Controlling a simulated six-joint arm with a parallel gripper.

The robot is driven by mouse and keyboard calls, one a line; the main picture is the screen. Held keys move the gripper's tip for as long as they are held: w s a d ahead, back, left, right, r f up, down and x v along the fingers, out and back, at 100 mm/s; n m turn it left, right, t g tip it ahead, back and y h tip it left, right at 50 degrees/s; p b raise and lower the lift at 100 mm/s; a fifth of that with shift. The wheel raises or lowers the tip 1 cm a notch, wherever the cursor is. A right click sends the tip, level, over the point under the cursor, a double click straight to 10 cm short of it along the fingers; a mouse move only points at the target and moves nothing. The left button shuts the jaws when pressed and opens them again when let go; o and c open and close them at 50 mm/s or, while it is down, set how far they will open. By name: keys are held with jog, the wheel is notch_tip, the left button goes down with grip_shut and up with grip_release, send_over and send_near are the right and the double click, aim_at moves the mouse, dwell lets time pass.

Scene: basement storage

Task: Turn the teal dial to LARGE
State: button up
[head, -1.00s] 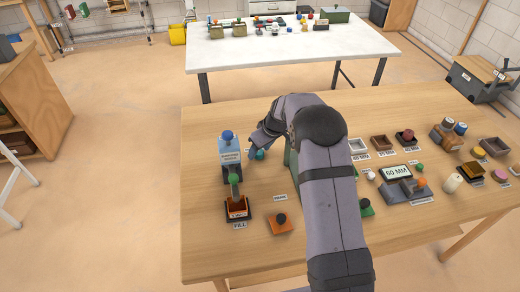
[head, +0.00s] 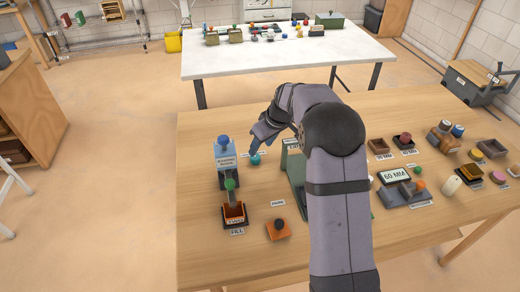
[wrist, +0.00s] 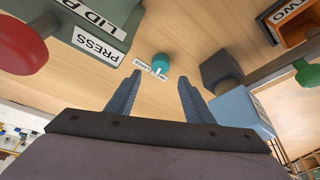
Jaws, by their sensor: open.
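The teal dial (head: 255,159) sits on the wooden bench, between the blue block and the green press. It also shows in the wrist view (wrist: 161,61), with a label reading LARGE beside it and a second small label too small to read. Which label the dial points to I cannot tell. My gripper (head: 257,143) is just above and behind the dial in the head view. In the wrist view my gripper (wrist: 160,80) is open and empty, its two fingers apart, with the dial between and beyond their tips. No contact with the dial shows.
A blue block (head: 225,158) with a blue knob stands left of the dial. The green lid press (head: 295,165) stands right of it, partly hidden by my arm. An orange tray (head: 235,215) and an orange pad (head: 278,230) are nearer. Trays and small objects fill the bench's right side.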

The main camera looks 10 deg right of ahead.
aim_at(256, 157)
jog(key=shift+r, duration=0.1)
dwell(0.3)
jog(key=shift+w+a+r+n+g+p, duration=0.15)
jog(key=shift+w+a+n+g+p, duration=0.2)
jog(key=shift+w+n+p, duration=0.3)
jog(key=shift+w+a+n+g+h+p, duration=0.15)
jog(key=shift+w+a+n+g+p, duration=0.1)
jog(key=shift+w+n+g+p, duration=0.25)
jog(key=shift+w+a+n+g+h+p, duration=0.15)
jog(key=shift+w+a+n+g+p, duration=0.1)
jog(key=shift+w+n, duration=0.35)
jog(key=shift+n+g+h+p, duration=0.4)
jog(key=shift+n+g, duration=0.1)
jog(key=shift+n, duration=0.15)
jog(key=shift+s+d+n+g+h+p, duration=0.1)
jog(key=shift+s+n+g+h+p, duration=0.3)
jog(key=shift+n, duration=0.2)
jog(key=shift+f+p, duration=0.55)
jog(key=shift+f, duration=3.15)
